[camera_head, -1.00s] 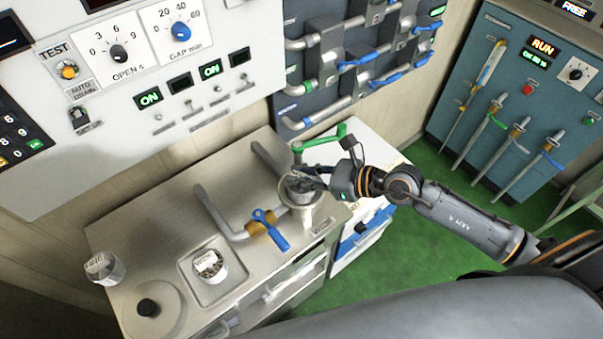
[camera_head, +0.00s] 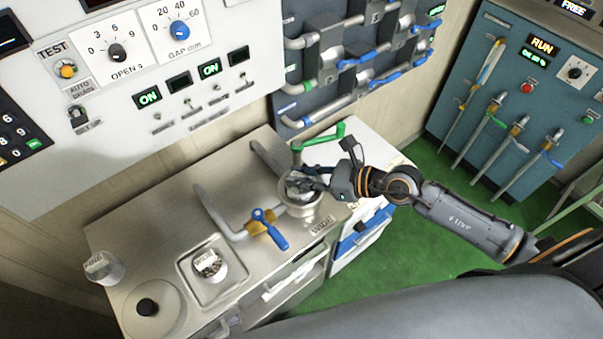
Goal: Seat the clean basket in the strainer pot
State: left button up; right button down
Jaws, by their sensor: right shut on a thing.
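The strainer pot (camera_head: 303,209) is a round metal cup at the right end of the steel counter. My right gripper (camera_head: 312,184) reaches in from the right and is shut on a small metal basket (camera_head: 295,184) at the pot's mouth. The fingers cover part of this basket, so I cannot tell how deep it sits. Another basket (camera_head: 209,264), with dark contents and a white label, stands in a square recessed tray (camera_head: 187,267). My left gripper is not in view.
A blue-handled valve (camera_head: 270,229) on a bent pipe (camera_head: 215,213) lies just left of the pot. A round lid with a black knob (camera_head: 147,307) is at the front left. The counter's middle back is clear.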

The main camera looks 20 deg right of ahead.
jog(key=shift+f+b, duration=0.85)
jog(key=shift+f, duration=0.5)
dwell(2.1)
jog(key=c, duration=0.7)
grip_release()
jog(key=shift+c, duration=0.2)
jog(key=shift+r+p, duration=3.95)
jog(key=shift+r, duration=0.05)
